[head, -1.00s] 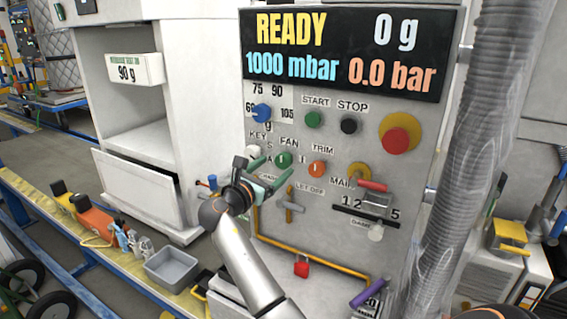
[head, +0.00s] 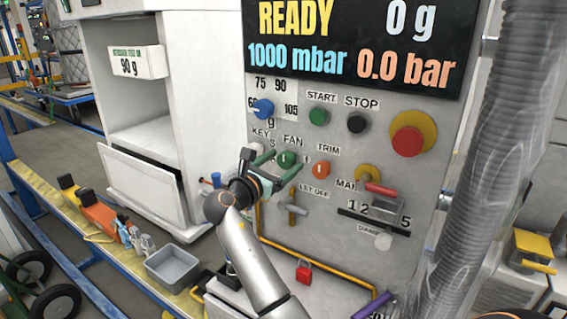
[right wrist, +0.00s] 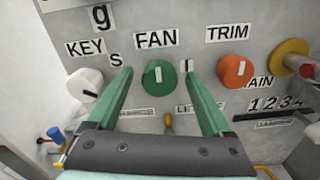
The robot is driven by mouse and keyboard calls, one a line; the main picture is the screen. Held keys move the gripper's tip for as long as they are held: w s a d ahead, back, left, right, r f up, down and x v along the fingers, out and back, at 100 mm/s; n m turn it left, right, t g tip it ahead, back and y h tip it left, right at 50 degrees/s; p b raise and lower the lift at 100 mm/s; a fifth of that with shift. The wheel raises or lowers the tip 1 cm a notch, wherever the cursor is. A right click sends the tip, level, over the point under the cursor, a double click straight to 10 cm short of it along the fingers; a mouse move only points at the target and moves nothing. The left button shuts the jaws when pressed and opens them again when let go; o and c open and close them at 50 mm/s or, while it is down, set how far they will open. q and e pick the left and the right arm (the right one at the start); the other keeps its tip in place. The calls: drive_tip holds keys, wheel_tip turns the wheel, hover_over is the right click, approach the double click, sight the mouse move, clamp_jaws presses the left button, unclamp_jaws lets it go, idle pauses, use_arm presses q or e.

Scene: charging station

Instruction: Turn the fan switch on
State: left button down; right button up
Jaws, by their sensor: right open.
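The fan switch is a round green knob (head: 286,160) under the FAN label, on the grey control panel (head: 330,225). In the right wrist view the knob (right wrist: 158,77) shows a white mark that stands nearly upright. My right gripper (head: 278,166) is open in front of the panel, with its green fingers pointing at the knob. In the right wrist view the fingers (right wrist: 158,72) stand to the left and right of the knob with a gap on each side. I cannot tell how far the fingertips are from the panel. My left gripper is not in view.
An orange TRIM knob (right wrist: 235,71) is right of the fan knob, and a white KEY knob (right wrist: 85,84) is left. Above are the green START button (head: 319,116) and black STOP button (head: 357,123). A grey hose (head: 480,170) hangs at the right.

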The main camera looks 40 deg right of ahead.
drive_tip(key=shift+c, duration=0.4)
clamp_jaws()
idle(0.4)
